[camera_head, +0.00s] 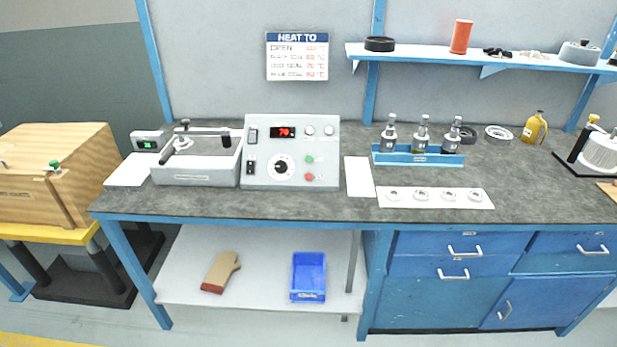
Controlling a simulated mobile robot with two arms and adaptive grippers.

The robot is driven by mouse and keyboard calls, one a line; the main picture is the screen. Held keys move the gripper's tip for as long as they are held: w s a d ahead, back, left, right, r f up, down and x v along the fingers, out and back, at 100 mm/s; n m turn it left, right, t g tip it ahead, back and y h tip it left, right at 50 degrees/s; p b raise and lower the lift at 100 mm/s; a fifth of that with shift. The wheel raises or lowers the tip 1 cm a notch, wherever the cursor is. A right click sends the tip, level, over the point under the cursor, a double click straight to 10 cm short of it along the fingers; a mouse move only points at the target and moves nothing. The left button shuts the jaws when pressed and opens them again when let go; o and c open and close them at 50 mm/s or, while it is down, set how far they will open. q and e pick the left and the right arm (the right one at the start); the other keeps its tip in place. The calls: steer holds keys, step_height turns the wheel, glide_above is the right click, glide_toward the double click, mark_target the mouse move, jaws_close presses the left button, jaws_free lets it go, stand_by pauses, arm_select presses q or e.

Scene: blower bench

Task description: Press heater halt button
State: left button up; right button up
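The heater control box (290,152) stands on the grey bench at centre left, with a red lit display (283,132) that reads about 70. A round black dial (283,167) sits low on its face. To the right of the dial are a green button (309,159) and, below it, a red button (309,177). Their labels are too small to read. The heater unit (197,163) with a dark lever arm stands directly left of the box. Neither of my grippers shows in this view.
A white pad (359,176) lies right of the box. Beyond it are a blue rack (418,157) with three metal-topped pieces and a white strip (435,198) with several rings. A "HEAT TO" sign (297,56) hangs behind. The space before the box is clear.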

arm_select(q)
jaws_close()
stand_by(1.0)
